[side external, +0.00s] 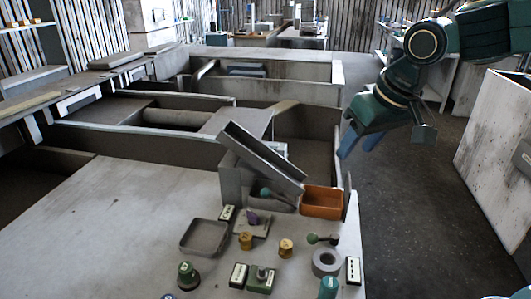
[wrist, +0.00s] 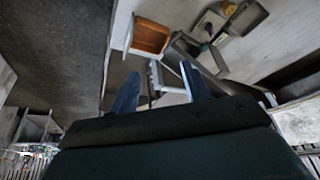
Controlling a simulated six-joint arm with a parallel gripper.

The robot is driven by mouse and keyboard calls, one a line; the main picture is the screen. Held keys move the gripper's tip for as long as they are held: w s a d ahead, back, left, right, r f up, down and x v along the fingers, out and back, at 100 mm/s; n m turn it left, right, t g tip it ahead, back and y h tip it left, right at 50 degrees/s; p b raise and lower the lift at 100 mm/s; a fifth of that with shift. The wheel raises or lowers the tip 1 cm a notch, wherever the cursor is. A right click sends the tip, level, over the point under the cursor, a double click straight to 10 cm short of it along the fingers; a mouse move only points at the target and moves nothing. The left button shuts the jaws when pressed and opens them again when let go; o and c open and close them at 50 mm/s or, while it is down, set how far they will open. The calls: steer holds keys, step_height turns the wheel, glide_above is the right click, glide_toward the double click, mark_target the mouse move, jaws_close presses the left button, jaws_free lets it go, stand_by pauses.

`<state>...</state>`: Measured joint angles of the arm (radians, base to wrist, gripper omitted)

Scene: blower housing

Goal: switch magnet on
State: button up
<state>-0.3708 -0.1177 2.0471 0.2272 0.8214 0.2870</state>
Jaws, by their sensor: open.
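My gripper (side external: 359,143) is at the upper right in the side view, high above the floor beside the bench's right edge. Its two blue fingers point down and left. In the wrist view the fingers (wrist: 160,84) stand apart with nothing between them. No part is clearly marked as the magnet switch. My gripper is well away from all of these.
An orange tray (side external: 322,203) sits at the bench's right edge; it also shows in the wrist view (wrist: 150,37). A tilted grey channel (side external: 262,158) rises behind it. A grey tray (side external: 203,238), brass knobs (side external: 286,248) and a grey ring (side external: 326,262) lie in front.

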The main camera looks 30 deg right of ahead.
steer(key=shift+s+d+r, duration=0.15)
steer(key=shift+s+d, duration=0.35)
steer(key=shift+s, duration=0.1)
steer(key=shift+s+d+r, duration=0.15)
steer(key=shift+s+d, duration=0.35)
steer(key=shift+s, duration=0.05)
